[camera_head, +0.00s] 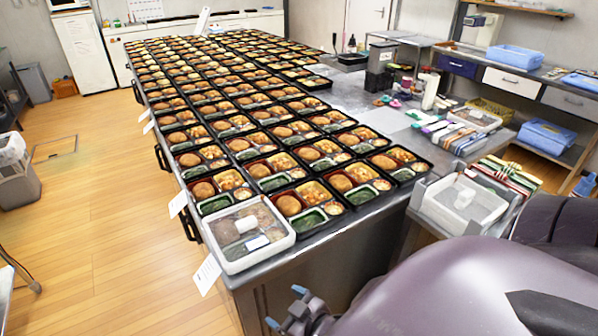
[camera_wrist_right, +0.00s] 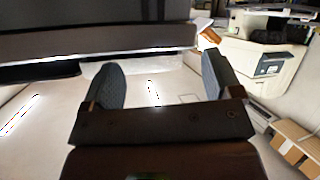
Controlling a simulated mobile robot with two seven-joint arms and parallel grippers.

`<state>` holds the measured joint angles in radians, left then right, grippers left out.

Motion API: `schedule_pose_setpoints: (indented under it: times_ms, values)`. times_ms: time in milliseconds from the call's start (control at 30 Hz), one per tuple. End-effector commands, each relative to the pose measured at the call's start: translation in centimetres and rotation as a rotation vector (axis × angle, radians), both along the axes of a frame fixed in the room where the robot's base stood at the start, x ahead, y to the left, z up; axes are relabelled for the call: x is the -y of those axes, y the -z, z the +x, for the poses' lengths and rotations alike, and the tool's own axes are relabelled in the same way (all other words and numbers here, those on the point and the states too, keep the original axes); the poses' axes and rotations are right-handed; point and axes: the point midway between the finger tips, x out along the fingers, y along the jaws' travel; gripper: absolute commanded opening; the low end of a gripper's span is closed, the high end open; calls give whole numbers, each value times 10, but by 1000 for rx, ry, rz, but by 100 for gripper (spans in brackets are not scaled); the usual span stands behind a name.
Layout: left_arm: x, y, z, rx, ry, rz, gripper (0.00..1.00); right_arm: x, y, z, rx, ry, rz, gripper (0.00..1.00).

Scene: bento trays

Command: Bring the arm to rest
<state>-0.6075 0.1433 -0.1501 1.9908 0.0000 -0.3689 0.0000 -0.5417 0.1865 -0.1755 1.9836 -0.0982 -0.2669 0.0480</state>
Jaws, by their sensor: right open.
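My right gripper (camera_head: 286,307) shows at the bottom of the head view, low beside the front end of the long metal table (camera_head: 330,248). Its blue-grey fingertips are apart. In the right wrist view the two fingers of the right gripper (camera_wrist_right: 161,82) stand wide apart with nothing between them. My purple right arm fills the lower right of the head view and hides part of what lies behind it. My left gripper is in neither view.
Rows of filled black bento trays (camera_head: 309,219) cover the table. A lidded clear container (camera_head: 246,264) sits at its near corner, and another container (camera_head: 462,208) stands to the right. A shelf with blue bins (camera_head: 548,138) stands far right.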

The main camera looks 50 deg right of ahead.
Motion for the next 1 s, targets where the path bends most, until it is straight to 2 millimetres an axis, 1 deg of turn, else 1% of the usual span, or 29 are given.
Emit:
schedule_pose_setpoints:
  times_ms: [33,100,167,233,500,533,733,833,933,1000]
  values:
    - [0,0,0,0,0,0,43,2,11,-14,-58,33,29,84]
    - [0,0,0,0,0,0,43,4,20,-26,-112,57,53,84]
    - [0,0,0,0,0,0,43,5,25,-31,-137,67,67,84]
    - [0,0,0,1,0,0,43,5,27,-34,-149,72,71,84]
    - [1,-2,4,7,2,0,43,5,26,-33,-147,70,71,84]
    - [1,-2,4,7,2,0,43,5,26,-33,-147,70,71,83]
    - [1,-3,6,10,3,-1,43,5,26,-32,-145,69,70,52]
    - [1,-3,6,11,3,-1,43,4,23,-27,-135,66,70,37]
    - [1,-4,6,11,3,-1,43,2,13,-11,-105,55,68,22]
    - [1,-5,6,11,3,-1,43,0,2,6,-71,38,62,11]
